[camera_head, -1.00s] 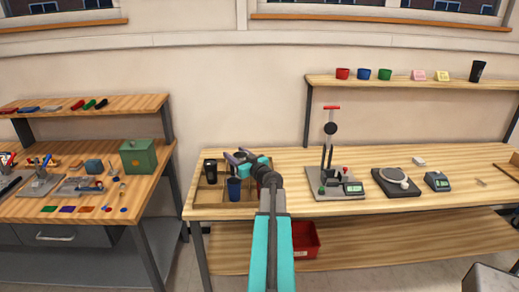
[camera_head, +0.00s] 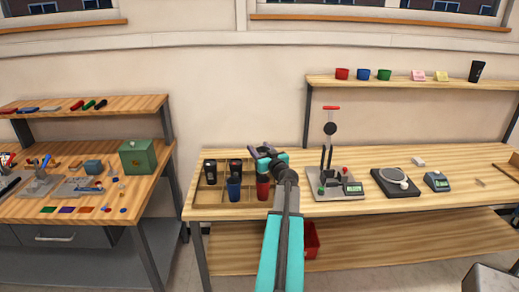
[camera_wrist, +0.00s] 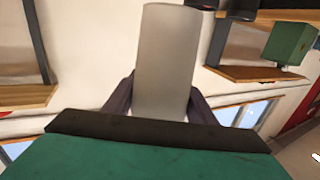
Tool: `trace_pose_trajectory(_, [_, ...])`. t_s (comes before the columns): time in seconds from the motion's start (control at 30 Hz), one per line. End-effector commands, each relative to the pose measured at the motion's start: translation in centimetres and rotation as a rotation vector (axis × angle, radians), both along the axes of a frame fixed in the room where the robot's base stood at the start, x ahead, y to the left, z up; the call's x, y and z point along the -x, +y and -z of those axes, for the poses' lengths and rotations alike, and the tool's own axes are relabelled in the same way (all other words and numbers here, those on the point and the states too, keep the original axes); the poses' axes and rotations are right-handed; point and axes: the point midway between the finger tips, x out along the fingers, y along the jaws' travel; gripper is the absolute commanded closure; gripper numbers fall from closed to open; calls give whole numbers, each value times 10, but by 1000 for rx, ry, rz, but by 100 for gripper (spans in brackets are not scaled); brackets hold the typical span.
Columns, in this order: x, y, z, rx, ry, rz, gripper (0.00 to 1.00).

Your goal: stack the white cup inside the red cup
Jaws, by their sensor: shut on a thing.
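My gripper (camera_head: 262,152) is above the right part of the divided wooden tray. In the wrist view my gripper (camera_wrist: 160,105) is shut on a plain pale grey-white cup (camera_wrist: 168,50), with a dark finger on each side of it. I cannot make out the white cup in the head view, where the gripper and arm cover that spot. The red cup (camera_head: 263,190) stands upright in the tray's front row, below the gripper and partly hidden by my arm. I cannot see into its mouth.
A blue cup (camera_head: 234,189) stands left of the red cup. Two black cups, one at the back left (camera_head: 210,172) and one at back centre (camera_head: 236,168), share the tray. A lever press (camera_head: 330,170) stands to the right. A red bin (camera_head: 312,240) is below.

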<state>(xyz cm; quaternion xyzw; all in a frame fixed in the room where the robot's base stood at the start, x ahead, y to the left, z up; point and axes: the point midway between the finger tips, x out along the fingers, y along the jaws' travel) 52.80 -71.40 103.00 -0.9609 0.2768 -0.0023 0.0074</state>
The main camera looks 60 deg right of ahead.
Motion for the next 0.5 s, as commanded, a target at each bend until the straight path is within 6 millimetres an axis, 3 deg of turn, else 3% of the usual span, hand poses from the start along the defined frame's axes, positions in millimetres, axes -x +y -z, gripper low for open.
trace_pose_trajectory(0.5, [-1, 0, 27, -2, -1, -2, 58])
